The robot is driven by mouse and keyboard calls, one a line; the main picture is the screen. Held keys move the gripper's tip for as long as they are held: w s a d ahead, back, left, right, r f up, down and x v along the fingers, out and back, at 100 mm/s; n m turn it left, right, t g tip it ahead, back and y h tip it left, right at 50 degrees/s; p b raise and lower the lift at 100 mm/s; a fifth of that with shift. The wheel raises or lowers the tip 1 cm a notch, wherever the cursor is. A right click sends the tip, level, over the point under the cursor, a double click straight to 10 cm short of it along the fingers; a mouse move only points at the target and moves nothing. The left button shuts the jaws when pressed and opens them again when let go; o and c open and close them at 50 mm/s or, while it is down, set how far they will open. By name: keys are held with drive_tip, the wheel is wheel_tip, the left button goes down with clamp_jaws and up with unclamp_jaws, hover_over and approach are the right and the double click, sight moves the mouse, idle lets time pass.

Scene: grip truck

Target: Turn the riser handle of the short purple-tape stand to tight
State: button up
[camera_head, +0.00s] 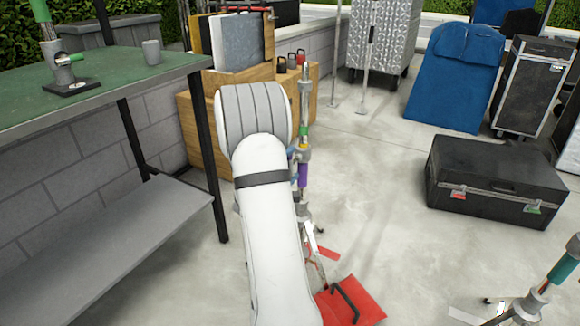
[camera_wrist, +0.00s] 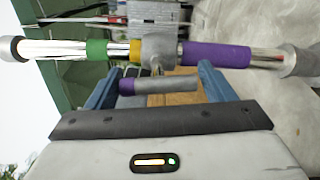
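The short purple-tape stand (camera_head: 303,175) stands upright on the concrete floor, just right of my arm. In the wrist view it lies across the top of the picture, with a purple band (camera_wrist: 217,55), green and yellow bands and a grey collar (camera_wrist: 159,52). Its riser handle (camera_wrist: 166,86), a grey bar with a purple end, sticks out from the collar towards my gripper. My gripper (camera_wrist: 158,82) is open, with one blue finger on each side of the handle and gaps visible between. In the head view my arm hides most of the gripper.
A green-topped workbench (camera_head: 130,82) is at left, with another stand's base on it. A red sandbag (camera_head: 365,300) lies by the stand's foot. A wooden crate (camera_head: 190,115) is behind. A black case (camera_head: 490,190) sits at right; another stand (camera_head: 545,280) is front right.

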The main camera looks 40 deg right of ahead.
drive_tip(key=shift+o, duration=1)
drive_tip(key=shift+a+r, duration=0.1)
drive_tip(key=shift+a, duration=0.1)
drive_tip(key=p+v, duration=0.2)
drive_tip(key=v, duration=0.5)
drive_tip(key=shift+a, duration=0.25)
drive_tip(key=shift+s, duration=0.1)
